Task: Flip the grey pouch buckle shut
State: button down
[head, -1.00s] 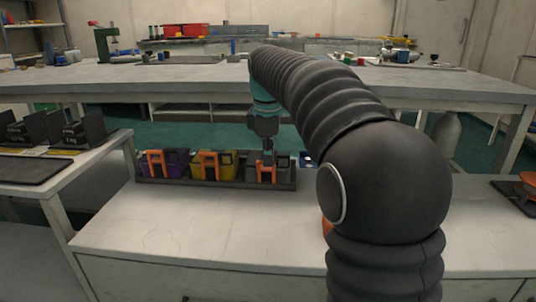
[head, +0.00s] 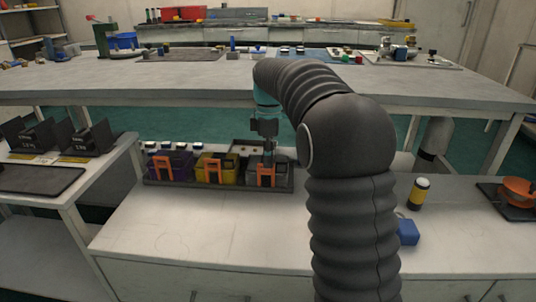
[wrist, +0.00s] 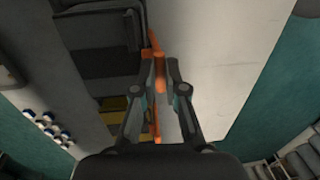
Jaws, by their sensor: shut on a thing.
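The grey pouch (head: 249,172) is at the right end of a row of three pouches in a dark rack. Its orange buckle (head: 266,177) stands at the front. My gripper (head: 268,153) points down at the buckle from above. In the wrist view my gripper (wrist: 158,80) is shut on the orange buckle (wrist: 153,42), whose bar runs between the two fingers. The dark body of the pouch lies to the left of the fingers there. The fingertips are partly hidden in the head view, and I cannot tell the buckle's exact angle.
The purple pouch (head: 180,167) and yellow pouch (head: 229,176) stand to the left, each with an orange buckle. A yellow-and-black cylinder (head: 419,194) and a blue block (head: 407,231) are on the counter at right. The counter (head: 200,225) in front of the rack is clear.

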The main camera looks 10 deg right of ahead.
jog(key=c, duration=1.2)
grip_release()
jog(key=shift+r, duration=0.1)
notch_tip(320, 180, up, 12)
jog(key=w, duration=0.1)
jog(key=shift+d, duration=0.15)
